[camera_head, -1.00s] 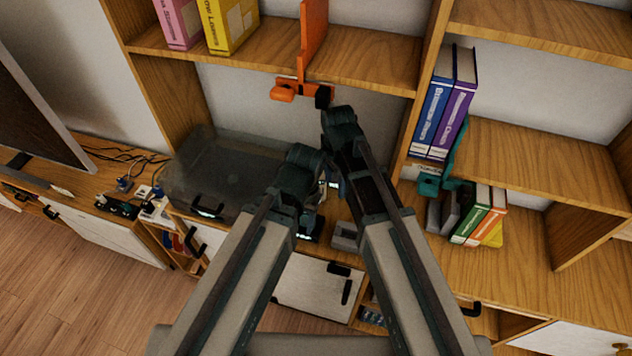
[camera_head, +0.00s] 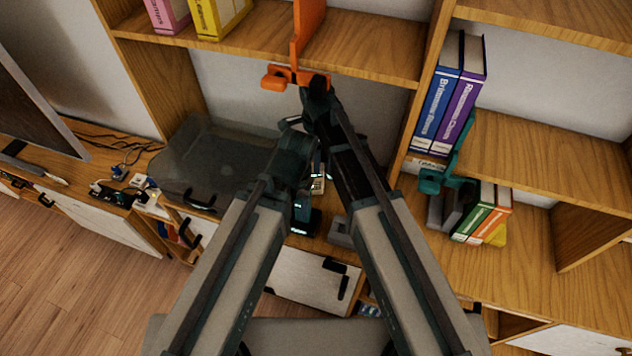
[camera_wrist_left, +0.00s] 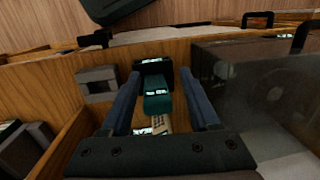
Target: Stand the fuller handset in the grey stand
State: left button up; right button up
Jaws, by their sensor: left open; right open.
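A dark teal handset (camera_wrist_left: 157,101) with a lit display lies between the open fingers of my left gripper (camera_wrist_left: 160,98) in the left wrist view, apart from both. Just below it is a handset with a pale keypad (camera_wrist_left: 160,123); it also shows between my arms in the head view (camera_head: 318,184). A black unit (camera_wrist_left: 152,68) with a small lit display adjoins the teal handset. The displays are too small to read. The empty grey stand (camera_wrist_left: 97,83) is left of them, and right of them in the head view (camera_head: 339,232). My right gripper (camera_head: 318,90) is dark, open and partly hidden near the orange bracket.
A smoky clear box (camera_head: 205,165) stands beside the handsets. An orange bracket (camera_head: 310,30) on the shelf above and a teal bracket (camera_head: 447,180) with books at the right flank my arms. The wooden cabinet edge (camera_wrist_left: 40,85) runs close by.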

notch_tip(320, 180, down, 5)
jog(key=b, duration=0.5)
jog(key=shift+f, duration=0.2)
jog(key=shift+s, duration=0.1)
jog(key=shift+c, duration=0.3)
grip_shut()
dwell(0.9)
